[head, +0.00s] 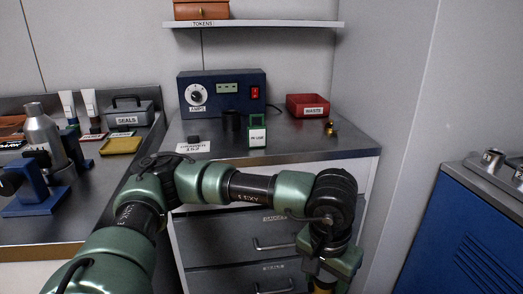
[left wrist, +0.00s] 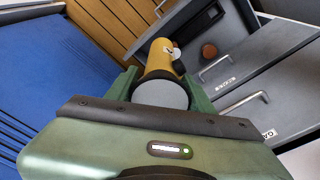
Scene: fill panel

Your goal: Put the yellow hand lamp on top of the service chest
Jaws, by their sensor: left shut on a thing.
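The yellow hand lamp (left wrist: 158,62) is between the two green fingers of my left gripper (left wrist: 160,88) in the left wrist view, its round grey end facing the camera. The gripper is shut on it. In the head view my left gripper (head: 335,264) hangs low in front of the drawers, and only a bit of the lamp (head: 322,287) shows at the bottom edge. A blue louvred cabinet (head: 465,225) stands at the right; it also shows in the left wrist view (left wrist: 45,85). No label readable here names the service chest. My right gripper is not in view.
A grey drawer unit (head: 225,252) is behind my left arm. Metal fittings (head: 492,160) stand on the blue cabinet's top.

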